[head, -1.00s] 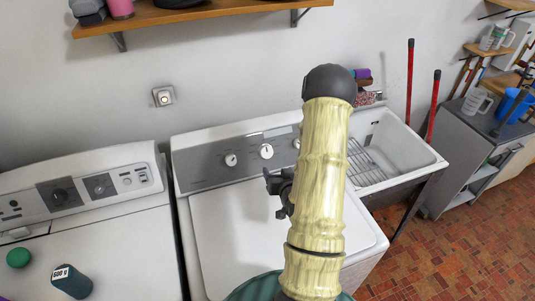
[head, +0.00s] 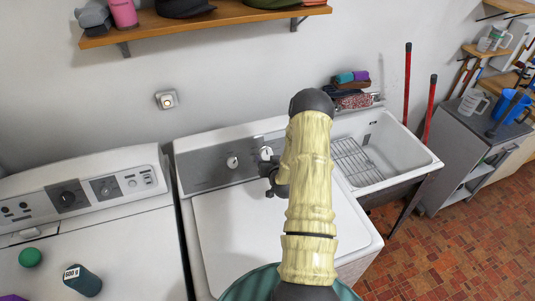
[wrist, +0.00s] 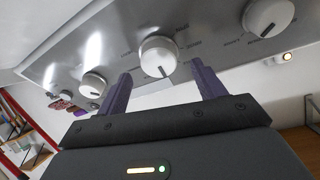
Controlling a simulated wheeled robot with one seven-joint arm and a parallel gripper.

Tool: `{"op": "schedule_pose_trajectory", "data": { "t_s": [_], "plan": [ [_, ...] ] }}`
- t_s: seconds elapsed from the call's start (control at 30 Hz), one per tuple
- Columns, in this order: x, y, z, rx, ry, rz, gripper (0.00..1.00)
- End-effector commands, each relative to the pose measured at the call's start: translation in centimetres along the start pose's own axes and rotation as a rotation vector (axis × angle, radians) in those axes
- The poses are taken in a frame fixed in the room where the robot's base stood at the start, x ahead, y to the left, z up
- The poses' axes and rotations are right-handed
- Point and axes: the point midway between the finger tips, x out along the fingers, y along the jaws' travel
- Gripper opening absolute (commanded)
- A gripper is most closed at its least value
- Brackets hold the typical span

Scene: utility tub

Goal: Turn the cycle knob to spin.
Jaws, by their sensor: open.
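The washer's control panel (head: 210,168) carries several round white knobs. In the head view a left knob (head: 232,162) and a middle knob (head: 266,153) show; my arm covers the panel farther right. In the wrist view one white knob (wrist: 158,56) with a dark pointer line lies ahead of the gap between my fingers, with others on both sides, at right (wrist: 268,16) and left (wrist: 92,85).
A second machine (head: 95,190) with a green ball (head: 30,257) and a dark bottle (head: 83,280) stands at left. A utility tub (head: 385,150) stands at right. A wooden shelf (head: 215,22) is on the wall above. The washer's lid is clear.

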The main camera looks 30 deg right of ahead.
Motion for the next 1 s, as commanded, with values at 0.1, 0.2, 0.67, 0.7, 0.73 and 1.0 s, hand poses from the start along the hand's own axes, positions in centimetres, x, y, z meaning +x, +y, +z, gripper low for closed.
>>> {"op": "schedule_pose_trajectory", "data": {
  "t_s": [0.1,0.2,0.67,0.7,0.73,1.0],
  "plan": [
    [1.5,0.0,-0.2,0.0,0.0,0.0,0.69],
    [2.5,0.0,-0.1,0.0,-0.001,0.0,0.69],
    [3.6,0.0,0.0,0.0,-0.001,0.0,0.67],
    [3.6,0.0,0.0,0.0,0.0,0.0,0.59],
    [3.6,0.0,0.0,0.0,0.0,0.0,0.53],
    [3.6,0.0,0.0,-0.001,0.0,0.0,0.24]
  ]
}}
